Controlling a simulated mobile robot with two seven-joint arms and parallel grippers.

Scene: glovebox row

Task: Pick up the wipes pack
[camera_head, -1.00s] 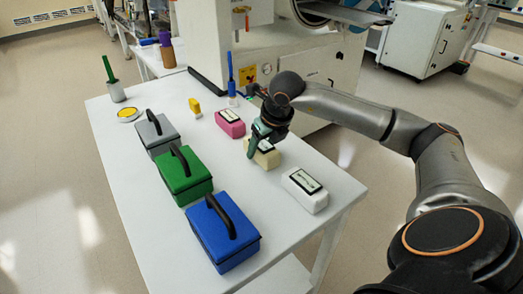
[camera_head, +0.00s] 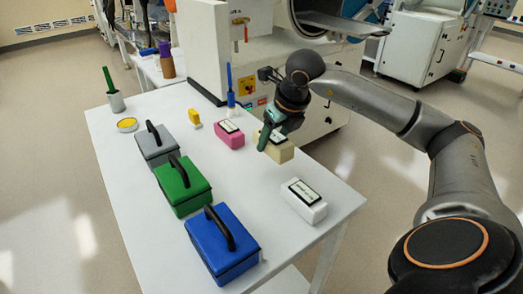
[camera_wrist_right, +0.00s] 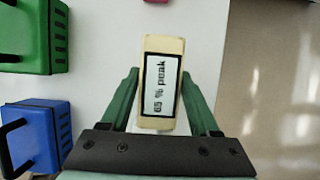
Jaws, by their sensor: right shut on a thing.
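A cream wipes pack (camera_head: 283,152) with a black-framed white label is between the fingers of my right gripper (camera_head: 271,139). In the right wrist view, the green fingers of the gripper (camera_wrist_right: 160,76) lie along both sides of the pack (camera_wrist_right: 150,124), and its label reads "65 % peak". The gripper is shut on this pack and holds it above the white table (camera_head: 255,195). A pink pack (camera_head: 230,136) stands behind and left of it. A white pack (camera_head: 304,203) lies nearer the table's right edge. My left gripper is out of view.
Grey (camera_head: 157,146), green (camera_head: 184,188) and blue (camera_head: 222,245) boxes with black handles line the table's left side. A yellow item (camera_head: 194,118), a blue-handled brush (camera_head: 230,85), a yellow-topped disc (camera_head: 127,125) and a green-handled holder (camera_head: 116,102) stand farther back. A white machine (camera_head: 215,45) is behind the table.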

